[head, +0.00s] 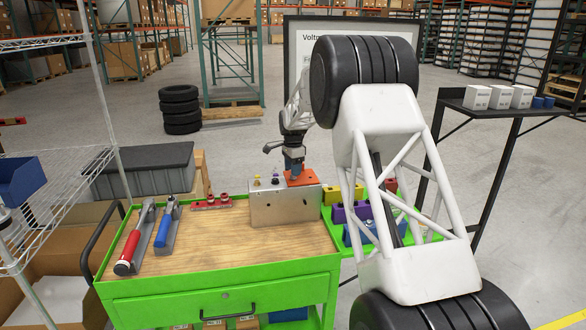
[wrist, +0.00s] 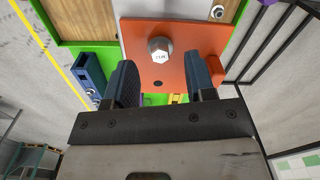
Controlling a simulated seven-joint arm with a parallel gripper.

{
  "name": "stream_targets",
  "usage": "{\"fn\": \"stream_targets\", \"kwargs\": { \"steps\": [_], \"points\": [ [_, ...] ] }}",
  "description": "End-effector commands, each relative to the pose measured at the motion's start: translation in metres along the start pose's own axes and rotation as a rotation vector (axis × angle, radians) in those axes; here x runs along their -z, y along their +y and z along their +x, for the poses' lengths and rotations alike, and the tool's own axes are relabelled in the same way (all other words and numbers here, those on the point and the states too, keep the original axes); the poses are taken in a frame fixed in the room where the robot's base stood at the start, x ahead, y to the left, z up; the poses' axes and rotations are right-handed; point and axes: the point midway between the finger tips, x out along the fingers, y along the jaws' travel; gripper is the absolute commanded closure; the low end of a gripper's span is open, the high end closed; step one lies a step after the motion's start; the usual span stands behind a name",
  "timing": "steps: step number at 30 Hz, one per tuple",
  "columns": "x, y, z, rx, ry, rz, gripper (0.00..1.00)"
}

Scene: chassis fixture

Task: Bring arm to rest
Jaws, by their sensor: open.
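My gripper (head: 294,168) is at the metal chassis box (head: 272,210) on the workbench, pointing down over its top right. In the wrist view my gripper (wrist: 161,68) is open, its two dark fingers apart with nothing held between them. An orange plate (head: 306,178) lies on top of the box under the fingers. In the wrist view the orange plate (wrist: 190,35) carries a silver hex bolt (wrist: 160,49), seen just beyond the fingertips and between them. Whether the fingers touch the plate is hard to tell. My white arm hides part of the bench's right side.
A red-handled torque wrench (head: 130,250) and a blue-handled tool (head: 165,228) lie on the green bench's left (head: 220,278). Coloured bins (head: 350,213) stand right of the box. A shelf with white boxes (head: 500,97) is at right. The wooden top's front is clear.

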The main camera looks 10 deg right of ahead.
Motion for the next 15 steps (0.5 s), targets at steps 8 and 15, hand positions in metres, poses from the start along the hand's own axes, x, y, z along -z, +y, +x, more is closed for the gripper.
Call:
{"fn": "stream_targets", "kwargs": {
  "steps": [8,15],
  "points": [
    [0.0,0.0,0.0,0.0,0.0,-0.214,0.5],
    [0.0,0.0,0.0001,0.0,0.0,-0.402,0.5]
  ]
}}
